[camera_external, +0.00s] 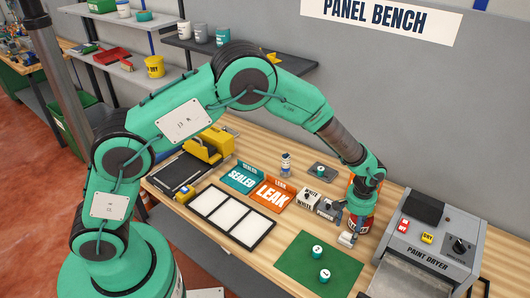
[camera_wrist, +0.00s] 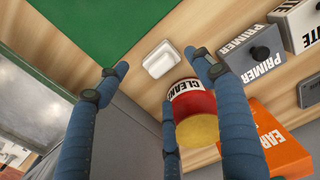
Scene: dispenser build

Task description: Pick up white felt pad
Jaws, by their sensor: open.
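The white felt pad (camera_wrist: 160,58) is a small pale rounded block on the wooden bench in the wrist view. It also shows in the external view (camera_external: 347,239), between the green mat and a red can. My gripper (camera_wrist: 161,68) is open, with blue-grey fingers spread. Two fingertips appear on either side of the pad in the wrist view, and a third finger shows lower down. Nothing is held. In the external view my gripper (camera_external: 352,212) hangs over the bench just above the pad, and its fingers partly overlap the can.
A red and yellow cleaner can (camera_wrist: 196,128) stands close beside the pad. Grey primer and white boxes (camera_wrist: 250,52) and an orange bin (camera_wrist: 274,140) are nearby. The green mat (camera_external: 296,267) holds two white-topped jars. The paint dryer (camera_external: 430,245) stands to the right.

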